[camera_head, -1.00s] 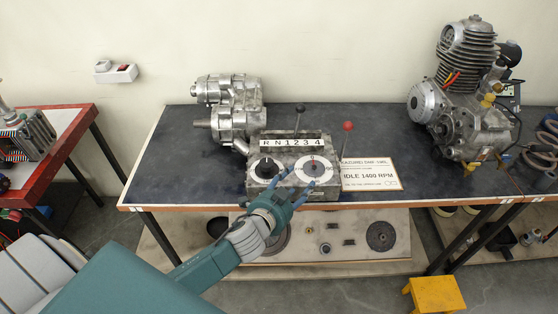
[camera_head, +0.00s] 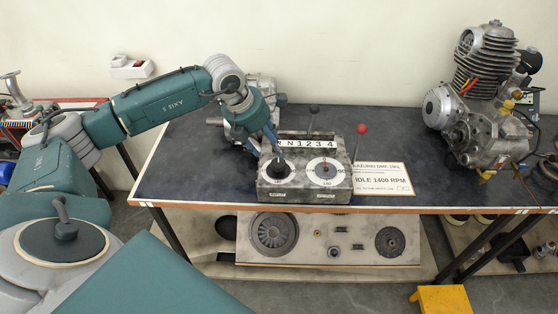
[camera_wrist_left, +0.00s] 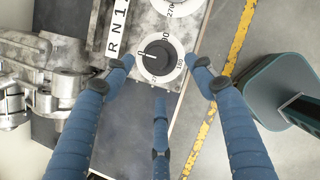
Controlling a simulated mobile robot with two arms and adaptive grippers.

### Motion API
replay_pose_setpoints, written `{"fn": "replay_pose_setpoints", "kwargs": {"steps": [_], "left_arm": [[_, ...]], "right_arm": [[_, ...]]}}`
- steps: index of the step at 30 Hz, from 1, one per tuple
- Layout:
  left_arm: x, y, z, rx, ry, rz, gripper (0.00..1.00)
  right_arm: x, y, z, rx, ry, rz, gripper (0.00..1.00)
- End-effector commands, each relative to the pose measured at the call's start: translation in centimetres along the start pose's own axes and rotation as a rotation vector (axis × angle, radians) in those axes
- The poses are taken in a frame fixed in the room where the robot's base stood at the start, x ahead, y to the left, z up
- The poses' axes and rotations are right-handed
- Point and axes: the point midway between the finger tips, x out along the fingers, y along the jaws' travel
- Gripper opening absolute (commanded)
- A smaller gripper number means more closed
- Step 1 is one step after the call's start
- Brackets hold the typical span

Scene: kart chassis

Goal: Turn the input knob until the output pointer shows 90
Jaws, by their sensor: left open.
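A metal box (camera_head: 302,193) on the bench carries two dials. The input knob (camera_head: 280,172) is the black one on the left; in the left wrist view the knob (camera_wrist_left: 155,58) has a white mark and a white numbered ring. The output dial (camera_head: 326,173) on the right is white with a small red pointer that seems to point up; its exact reading is too small to tell. My left gripper (camera_head: 267,147) is open, fingers down above and behind the input knob. In the wrist view its fingers (camera_wrist_left: 163,68) are spread around the knob, contact unclear. My right gripper is not in view.
A black-knobbed lever (camera_head: 314,110) and a red-knobbed lever (camera_head: 362,129) rise beside and behind the box. A metal housing (camera_head: 236,130) stands close behind my left gripper. A card (camera_head: 382,180) lies to the right, then an engine (camera_head: 485,105). The bench between is clear.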

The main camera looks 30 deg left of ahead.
Motion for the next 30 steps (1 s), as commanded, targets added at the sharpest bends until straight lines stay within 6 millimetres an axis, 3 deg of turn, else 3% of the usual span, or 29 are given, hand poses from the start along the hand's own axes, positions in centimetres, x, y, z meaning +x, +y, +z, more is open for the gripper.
{"fn": "replay_pose_setpoints", "kwargs": {"steps": [5,15,21,30], "left_arm": [[0.7,1.0,-0.4,0.000,0.019,0.030,0.56],[6.8,1.1,-0.4,-0.001,0.017,0.026,0.56],[9.5,1.2,-0.5,0.000,0.016,0.026,0.56],[10.5,1.2,-0.5,0.001,0.015,0.027,0.56]], "right_arm": [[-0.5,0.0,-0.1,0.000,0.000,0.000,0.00],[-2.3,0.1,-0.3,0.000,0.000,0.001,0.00],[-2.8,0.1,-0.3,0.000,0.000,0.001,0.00],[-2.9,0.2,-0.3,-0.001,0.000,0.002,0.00]]}}
